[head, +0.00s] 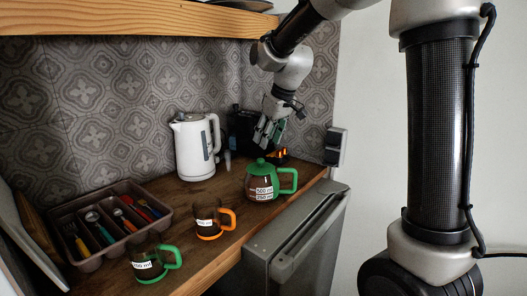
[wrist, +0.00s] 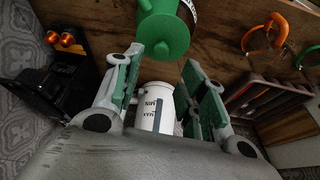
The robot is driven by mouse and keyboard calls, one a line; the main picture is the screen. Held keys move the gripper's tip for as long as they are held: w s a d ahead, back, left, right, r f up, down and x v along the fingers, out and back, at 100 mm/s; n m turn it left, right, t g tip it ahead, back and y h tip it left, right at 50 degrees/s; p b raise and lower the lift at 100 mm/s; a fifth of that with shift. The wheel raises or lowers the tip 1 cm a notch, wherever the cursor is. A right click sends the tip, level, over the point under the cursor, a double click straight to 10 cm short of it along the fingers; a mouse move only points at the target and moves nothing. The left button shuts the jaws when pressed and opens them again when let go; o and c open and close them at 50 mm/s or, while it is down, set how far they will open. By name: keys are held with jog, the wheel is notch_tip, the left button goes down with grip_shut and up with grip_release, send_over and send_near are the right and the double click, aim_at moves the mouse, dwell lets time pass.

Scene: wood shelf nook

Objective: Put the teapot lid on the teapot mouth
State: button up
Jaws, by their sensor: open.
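The teapot (head: 262,188) is a clear pot with a green handle and dark contents, upright on the wooden counter. The green teapot lid (head: 262,166) sits at its top, over the mouth; whether it is fully seated I cannot tell. My gripper (head: 266,144) is open and empty, a little above the lid and apart from it. In the wrist view, the lid (wrist: 161,37) shows as a green disc just beyond the open fingertips of my gripper (wrist: 162,62).
A white kettle (head: 195,147) stands left of the teapot, with a black appliance (head: 243,130) behind. An orange-handled cup (head: 207,219), a green-handled cup (head: 148,266) and a cutlery tray (head: 92,262) are to the left. A shelf (head: 130,19) overhangs the counter.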

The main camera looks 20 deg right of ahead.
jog(key=s+d+r+m, duration=0.1)
jog(key=s+d+r, duration=0.15)
jog(key=s, duration=0.35)
jog(key=s+d+r+m+h, duration=0.1)
jog(key=s+d, duration=0.3)
jog(key=s, duration=0.2)
jog(key=s+d+r+m, duration=0.1)
jog(key=s+d+r, duration=0.15)
jog(key=s, duration=0.35)
jog(key=s+d+f+m, duration=0.1)
jog(key=s+d+f, duration=0.1)
jog(key=s, duration=0.4)
jog(key=s+d+f+m+h, duration=0.1)
jog(key=s+d+f+m, duration=0.1)
jog(key=s, duration=0.5)
jog(key=shift+s+d+f+t, duration=0.2)
jog(key=shift+s+f+t, duration=0.1)
jog(key=shift+f, duration=0.15)
